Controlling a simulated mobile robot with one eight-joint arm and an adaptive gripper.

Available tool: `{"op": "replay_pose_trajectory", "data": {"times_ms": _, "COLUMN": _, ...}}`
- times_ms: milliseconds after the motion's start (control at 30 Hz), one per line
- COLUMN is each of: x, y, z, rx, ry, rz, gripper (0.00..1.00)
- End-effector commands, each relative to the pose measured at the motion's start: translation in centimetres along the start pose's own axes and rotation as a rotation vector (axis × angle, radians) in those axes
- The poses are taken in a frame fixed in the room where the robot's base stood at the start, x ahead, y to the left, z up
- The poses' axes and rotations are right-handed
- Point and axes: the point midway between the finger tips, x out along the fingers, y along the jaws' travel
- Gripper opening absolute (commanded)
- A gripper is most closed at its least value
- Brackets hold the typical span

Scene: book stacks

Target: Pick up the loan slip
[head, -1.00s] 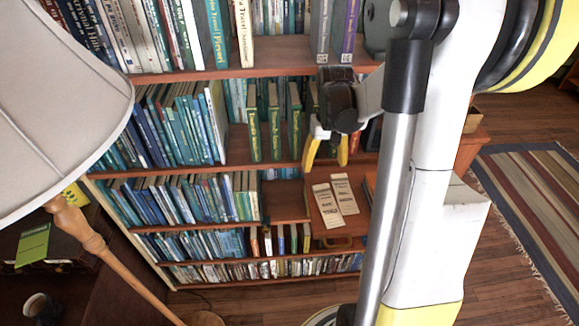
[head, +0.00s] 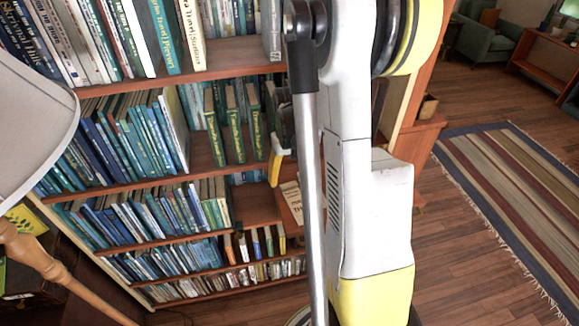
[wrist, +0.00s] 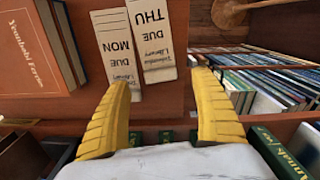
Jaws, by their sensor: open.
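Two pale loan slips lie side by side on a reddish-brown wooden surface (wrist: 172,108). In the wrist view, the left slip (wrist: 117,45) reads "DUE MON" and the right slip (wrist: 152,40) reads "DUE THU". My gripper (wrist: 161,82) is open and empty. Its yellow fingers frame the near ends of the slips, with no clear contact on either. In the head view, one yellow finger of my gripper (head: 275,167) shows beside the arm. Part of a slip (head: 292,200) shows there; my arm hides the rest.
An orange book (wrist: 35,50) lies left of the slips. Shelves of upright books (head: 150,140) fill the left side in the head view. A lampshade (head: 30,130) stands at far left. Open wooden floor and a striped rug (head: 515,200) are at right.

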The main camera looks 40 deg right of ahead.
Motion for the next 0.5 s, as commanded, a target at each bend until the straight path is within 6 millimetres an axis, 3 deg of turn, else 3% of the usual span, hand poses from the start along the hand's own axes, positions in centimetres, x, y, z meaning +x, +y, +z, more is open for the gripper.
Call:
{"op": "replay_pose_trajectory", "data": {"times_ms": 200, "x": 3.1, "y": 0.0, "z": 0.0, "rx": 0.0, "ry": 0.0, "rz": 0.0, "gripper": 0.75}}
{"op": "replay_pose_trajectory", "data": {"times_ms": 500, "x": 4.2, "y": 0.0, "z": 0.0, "rx": 0.0, "ry": 0.0, "rz": 0.0, "gripper": 0.75}}
